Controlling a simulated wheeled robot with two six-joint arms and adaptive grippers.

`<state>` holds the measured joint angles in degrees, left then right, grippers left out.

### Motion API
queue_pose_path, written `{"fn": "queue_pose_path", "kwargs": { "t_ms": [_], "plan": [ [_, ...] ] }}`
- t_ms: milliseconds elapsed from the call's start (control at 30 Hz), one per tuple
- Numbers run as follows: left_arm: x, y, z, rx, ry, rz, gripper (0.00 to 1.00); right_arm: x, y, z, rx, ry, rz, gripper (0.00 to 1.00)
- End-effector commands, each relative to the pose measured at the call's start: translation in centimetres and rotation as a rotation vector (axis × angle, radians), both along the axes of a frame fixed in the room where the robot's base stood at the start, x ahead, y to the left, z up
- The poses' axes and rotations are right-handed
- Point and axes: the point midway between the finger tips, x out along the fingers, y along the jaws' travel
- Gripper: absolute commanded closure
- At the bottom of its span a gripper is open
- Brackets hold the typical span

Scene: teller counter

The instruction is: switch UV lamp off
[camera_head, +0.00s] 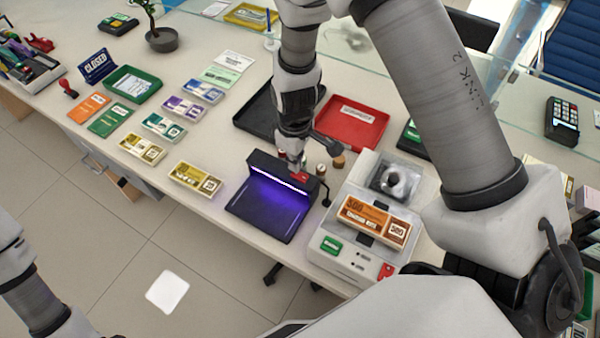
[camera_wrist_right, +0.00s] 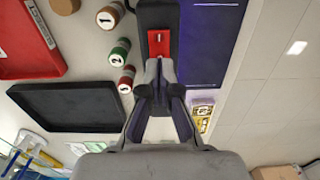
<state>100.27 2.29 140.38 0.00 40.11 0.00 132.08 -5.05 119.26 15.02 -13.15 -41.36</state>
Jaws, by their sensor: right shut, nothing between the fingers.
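The UV lamp (camera_head: 262,217) stands near the front edge of the counter, a dark unit with a lit white-violet strip under its hood and a purple glow on its base. Its red switch (camera_head: 301,177) is at the right end of the hood. In the right wrist view the red switch (camera_wrist_right: 159,42) lies just beyond my fingertips, and the lamp's dark violet base (camera_wrist_right: 210,40) is to its right. My right gripper (camera_head: 293,168) is shut and empty, its tips at the switch; I cannot tell whether they touch. My left gripper is out of view.
A banknote counter (camera_head: 345,245) stands close to the right of the lamp. Small numbered rolls (camera_wrist_right: 118,50) stand beside the switch. A black tray (camera_head: 262,118) and a red tray (camera_head: 352,128) lie behind. Several banknote bundles (camera_head: 197,178) lie to the left.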

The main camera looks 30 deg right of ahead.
Motion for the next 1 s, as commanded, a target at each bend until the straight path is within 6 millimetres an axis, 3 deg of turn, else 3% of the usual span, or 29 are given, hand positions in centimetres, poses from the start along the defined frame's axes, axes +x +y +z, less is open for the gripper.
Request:
{"fn": "queue_pose_path", "kwargs": {
  "t_ms": [1000],
  "plan": [
    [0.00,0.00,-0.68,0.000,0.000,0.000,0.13,0.01,0.01,-0.88,0.000,0.000,0.000,1.00]
  ]
}}
